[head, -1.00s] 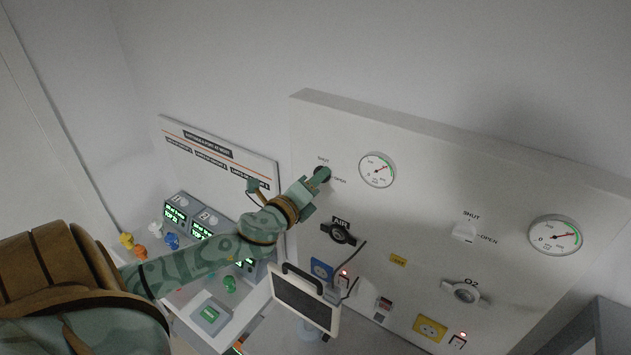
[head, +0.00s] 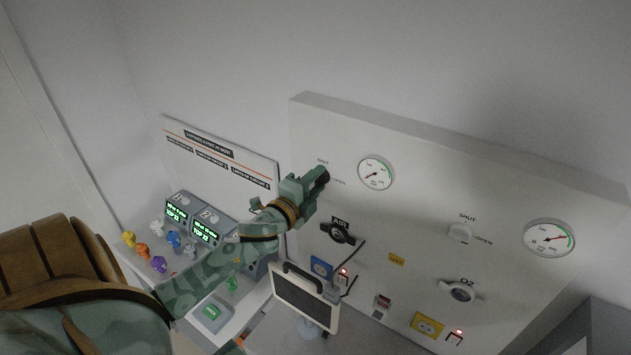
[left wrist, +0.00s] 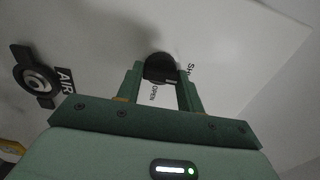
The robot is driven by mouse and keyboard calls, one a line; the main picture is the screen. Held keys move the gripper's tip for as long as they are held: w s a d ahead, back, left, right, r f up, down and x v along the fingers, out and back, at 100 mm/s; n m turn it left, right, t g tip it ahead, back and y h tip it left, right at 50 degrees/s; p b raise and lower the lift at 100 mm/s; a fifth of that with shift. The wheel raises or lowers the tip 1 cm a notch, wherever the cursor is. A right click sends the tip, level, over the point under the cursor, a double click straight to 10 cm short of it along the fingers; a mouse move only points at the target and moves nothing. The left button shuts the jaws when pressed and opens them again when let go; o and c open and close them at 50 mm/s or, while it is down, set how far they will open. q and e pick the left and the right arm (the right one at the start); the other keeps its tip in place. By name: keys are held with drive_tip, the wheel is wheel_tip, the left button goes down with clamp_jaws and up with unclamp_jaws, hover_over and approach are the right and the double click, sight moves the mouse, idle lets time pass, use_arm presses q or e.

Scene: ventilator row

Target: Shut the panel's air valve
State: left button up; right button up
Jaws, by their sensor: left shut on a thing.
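The air valve's knob is black and round, on the white panel (head: 440,190) beside the left gauge. In the left wrist view the knob (left wrist: 160,68) sits between the two fingertips, next to the words SHUT and OPEN. My left gripper (head: 320,178) is shut on this knob; it also shows in the left wrist view (left wrist: 161,78). In the head view the gripper hides most of the knob. The left gauge (head: 376,173) has its needle toward the lower left. My right gripper is not in view.
A white O2 knob (head: 461,233) and a second gauge (head: 549,238) are on the panel's right. The black AIR outlet (head: 340,233) is below my gripper. A dark screen (head: 305,297) stands before the panel. Coloured pieces and green displays (head: 206,233) are at left.

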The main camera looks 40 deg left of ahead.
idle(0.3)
use_arm(q)
drive_tip(key=o, duration=1)
drive_tip(key=shift+a, duration=0.1)
drive_tip(key=shift+s+d+b, duration=0.3)
drive_tip(key=shift+s+b, duration=0.35)
drive_tip(key=shift+s, duration=2.05)
drive_tip(key=shift+s+d+b, duration=0.3)
drive_tip(key=shift+s+b, duration=0.35)
drive_tip(key=shift+s, duration=2.05)
drive_tip(key=shift+s+d+b, duration=0.3)
drive_tip(key=shift+s+b, duration=0.35)
drive_tip(key=shift+s, duration=2.05)
